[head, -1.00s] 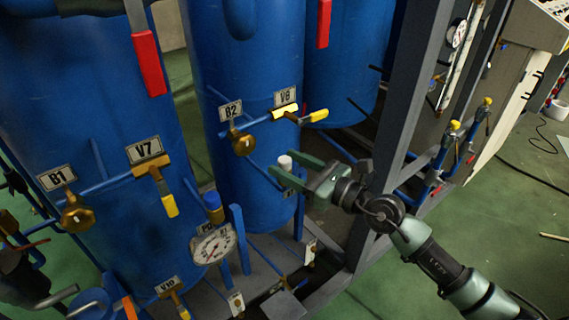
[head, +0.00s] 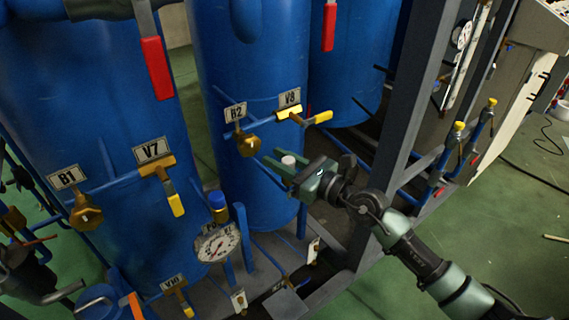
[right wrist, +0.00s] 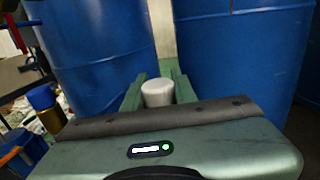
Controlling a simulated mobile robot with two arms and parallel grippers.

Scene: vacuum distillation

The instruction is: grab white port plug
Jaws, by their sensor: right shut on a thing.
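The white port plug (head: 288,160) is a small white cylinder in front of the middle blue tank. In the right wrist view the plug (right wrist: 157,92) stands upright between two green fingers. My right gripper (head: 283,166) reaches in from the right and is shut on the plug. The fingers lie along its two sides, and the gripper body hides its lower part. It cannot be seen whether the plug still sits on a port. My left gripper does not show.
Blue tanks (head: 245,75) stand close behind the gripper. Valve V8's yellow handle (head: 322,117) and brass valve B2 (head: 249,146) are just above it. A pressure gauge (head: 216,242) and a blue-capped fitting (head: 217,202) are at lower left. A grey frame post (head: 405,100) stands at right.

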